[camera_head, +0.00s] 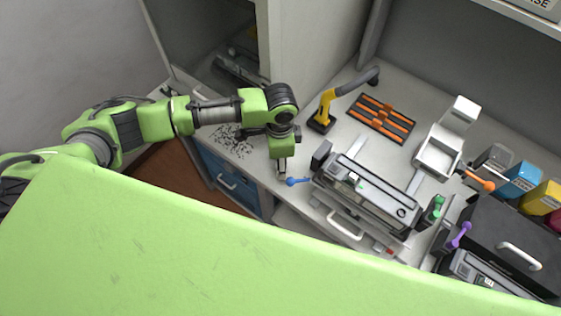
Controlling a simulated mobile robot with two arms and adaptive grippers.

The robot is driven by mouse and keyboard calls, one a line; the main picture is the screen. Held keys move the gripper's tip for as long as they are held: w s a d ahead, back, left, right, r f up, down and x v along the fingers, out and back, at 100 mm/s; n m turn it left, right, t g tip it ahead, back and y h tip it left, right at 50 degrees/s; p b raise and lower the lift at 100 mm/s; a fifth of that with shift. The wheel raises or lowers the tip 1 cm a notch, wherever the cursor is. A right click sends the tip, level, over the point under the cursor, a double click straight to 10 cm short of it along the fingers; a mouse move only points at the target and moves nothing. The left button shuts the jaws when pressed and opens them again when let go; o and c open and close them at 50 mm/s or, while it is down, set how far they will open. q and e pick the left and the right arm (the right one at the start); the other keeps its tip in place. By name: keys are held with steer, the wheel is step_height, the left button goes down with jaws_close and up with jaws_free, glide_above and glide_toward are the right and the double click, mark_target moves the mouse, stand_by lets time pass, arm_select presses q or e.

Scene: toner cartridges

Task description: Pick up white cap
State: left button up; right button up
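My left gripper (282,172) points down over the light worktop, at the left end of a long grey and black toner cartridge (368,192). Its fingers are small and close together here, and I cannot tell whether they hold anything. I cannot make out a white cap for sure. A small pale piece (356,183) shows on the cartridge, but it is too small to identify. My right gripper is not in view.
A blue-ended tool (297,182) lies beside the gripper. Black specks (232,140) cover the worktop to its left. A yellow and black tool (325,110), an orange and black rack (383,118), a white stand (440,150) and coloured containers (521,180) stand behind and right.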

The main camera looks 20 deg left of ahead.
arm_select(q)
steer(key=c, duration=0.8)
